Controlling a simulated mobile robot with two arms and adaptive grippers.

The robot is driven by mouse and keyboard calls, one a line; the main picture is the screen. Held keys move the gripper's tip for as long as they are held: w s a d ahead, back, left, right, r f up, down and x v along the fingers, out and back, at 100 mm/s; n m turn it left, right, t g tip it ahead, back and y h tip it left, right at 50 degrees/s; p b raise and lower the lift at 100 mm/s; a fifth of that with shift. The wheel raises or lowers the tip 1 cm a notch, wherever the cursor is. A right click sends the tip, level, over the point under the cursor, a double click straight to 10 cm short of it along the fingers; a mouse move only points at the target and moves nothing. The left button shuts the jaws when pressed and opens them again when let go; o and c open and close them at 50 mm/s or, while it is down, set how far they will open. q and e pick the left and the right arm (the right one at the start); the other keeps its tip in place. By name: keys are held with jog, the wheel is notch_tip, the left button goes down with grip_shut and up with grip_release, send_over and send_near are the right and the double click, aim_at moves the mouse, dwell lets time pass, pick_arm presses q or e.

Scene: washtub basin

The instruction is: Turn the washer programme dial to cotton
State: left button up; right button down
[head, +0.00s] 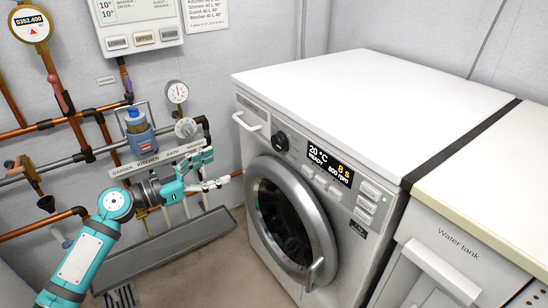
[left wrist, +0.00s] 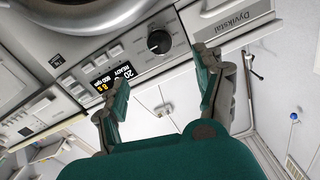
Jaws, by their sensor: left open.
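The white washer (head: 345,215) stands in the middle of the head view with a round glass door (head: 285,215). Its black programme dial (head: 281,141) sits on the front panel, left of the lit display (head: 330,163), which reads 20 °C, READY, 800 rpm. The dial also shows in the left wrist view (left wrist: 159,42), beyond the fingers and roughly between them. My left gripper (head: 213,169) is open and empty, left of the washer front and apart from the dial. The dial's programme marks are too small to read. My right gripper is not in view.
Copper pipes, a gauge (head: 177,92) and a blue-capped meter (head: 137,124) are on the wall behind my left arm. A detergent drawer handle (head: 247,121) sticks out left of the dial. A water tank cabinet (head: 455,245) stands to the right.

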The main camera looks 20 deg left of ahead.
pick_arm(q)
jog(key=p, duration=0.2)
send_near(275, 144)
jog(key=x, duration=0.9)
jog(key=shift+w+d, duration=0.2)
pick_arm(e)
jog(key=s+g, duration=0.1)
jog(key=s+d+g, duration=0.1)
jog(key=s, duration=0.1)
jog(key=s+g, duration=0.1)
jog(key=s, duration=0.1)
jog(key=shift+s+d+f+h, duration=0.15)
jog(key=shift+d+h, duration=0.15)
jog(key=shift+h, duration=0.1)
pick_arm(q)
jog(key=c, duration=1.2)
jog(key=shift+o, duration=0.2)
